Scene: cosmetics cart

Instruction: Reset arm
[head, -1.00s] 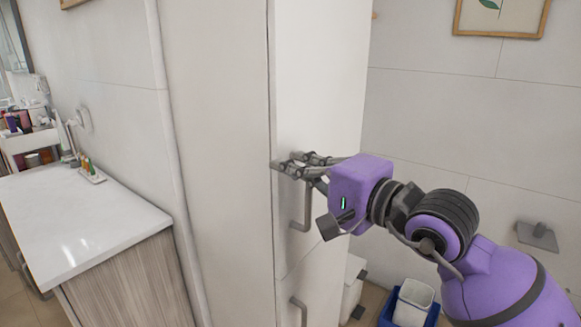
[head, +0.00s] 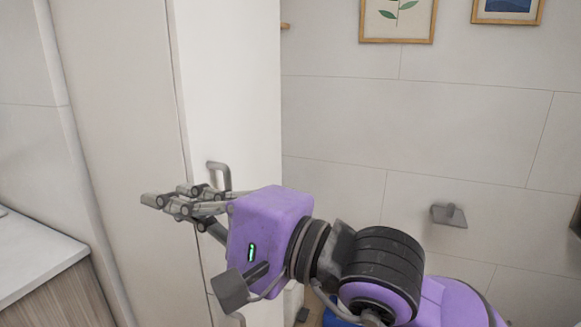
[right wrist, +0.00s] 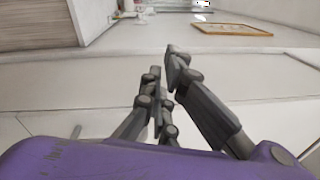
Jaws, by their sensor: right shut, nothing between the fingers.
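My right gripper (head: 152,201) reaches in from the right in front of the tall white cabinet (head: 232,90). Its fingers point left and are closed together with nothing between them. The purple wrist housing is behind the fingers. An upright grey handle (head: 219,174) on the cabinet's front shows just above the fingers, and its lower part is hidden by the gripper. In the right wrist view the gripper's fingers (right wrist: 165,62) also show, empty. My left gripper is in neither view.
A counter with a white top (head: 35,258) stands at the lower left. A toilet paper holder (head: 449,215) sticks out from the tiled wall at right. Framed pictures (head: 397,18) hang above. A blue bin (head: 338,318) stands low behind my arm.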

